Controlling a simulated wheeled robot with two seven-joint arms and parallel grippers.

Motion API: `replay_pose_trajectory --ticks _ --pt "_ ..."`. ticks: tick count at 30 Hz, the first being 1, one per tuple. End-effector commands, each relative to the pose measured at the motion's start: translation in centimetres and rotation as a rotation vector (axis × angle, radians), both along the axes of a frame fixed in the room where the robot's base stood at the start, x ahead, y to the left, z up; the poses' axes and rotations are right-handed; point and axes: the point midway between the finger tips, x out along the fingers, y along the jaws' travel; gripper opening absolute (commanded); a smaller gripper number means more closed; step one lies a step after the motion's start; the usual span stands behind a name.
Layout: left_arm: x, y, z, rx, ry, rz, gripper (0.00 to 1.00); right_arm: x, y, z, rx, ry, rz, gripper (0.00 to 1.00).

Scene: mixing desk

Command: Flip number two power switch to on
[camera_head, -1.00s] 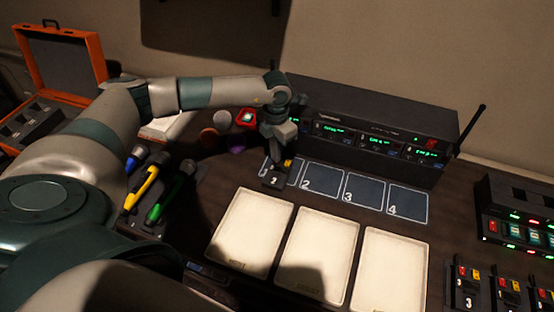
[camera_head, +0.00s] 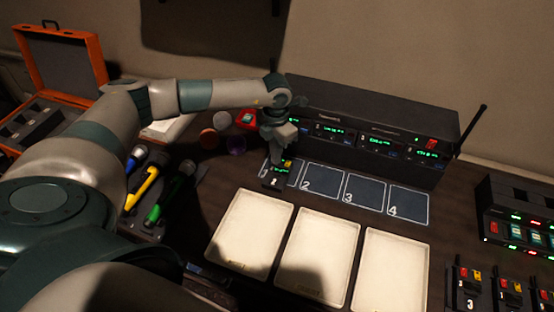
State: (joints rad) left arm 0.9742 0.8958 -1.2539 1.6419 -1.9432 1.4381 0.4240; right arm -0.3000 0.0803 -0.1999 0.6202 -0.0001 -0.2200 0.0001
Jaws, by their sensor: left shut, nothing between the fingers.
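A small black power pack (camera_head: 274,183) with a white numeral, which looks like a 2, lies on the leftmost marked square, left of the square numbered 2 (camera_head: 320,181). A small green display glows on its upper part, with a hint of yellow beside it. My left gripper (camera_head: 276,158) is shut and empty, pointing down at the pack's far end. It partly hides that end and the switch there. I cannot tell whether the fingertips touch the pack. My right gripper is not in view.
A black receiver rack (camera_head: 375,125) with green displays stands behind the squares. Pale trays (camera_head: 318,252) lie in front. Coloured microphones (camera_head: 146,183) lie at left, near an open orange case (camera_head: 62,55). A charger (camera_head: 518,212) and more packs (camera_head: 467,287) stand at right.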

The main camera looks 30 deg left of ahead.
Motion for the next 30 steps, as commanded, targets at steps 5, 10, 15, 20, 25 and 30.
replay_pose_trajectory --ticks 5,10,15,20,25,30 --pt "0.0 0.0 1.4 0.000 -0.001 0.000 0.00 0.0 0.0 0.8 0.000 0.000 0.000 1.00" --pt "0.0 0.0 2.6 0.000 -0.001 0.000 0.00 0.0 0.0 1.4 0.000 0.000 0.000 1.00" --pt "0.1 0.0 3.7 -0.001 -0.002 0.000 0.00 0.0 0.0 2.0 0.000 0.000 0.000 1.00" --pt "0.1 0.0 4.8 -0.001 -0.002 0.001 0.00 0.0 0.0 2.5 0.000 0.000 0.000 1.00" --pt "0.0 0.1 5.9 0.000 -0.001 0.000 0.00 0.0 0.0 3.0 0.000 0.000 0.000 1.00" --pt "0.1 0.0 6.6 -0.001 -0.002 0.000 0.00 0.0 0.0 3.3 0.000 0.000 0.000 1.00"
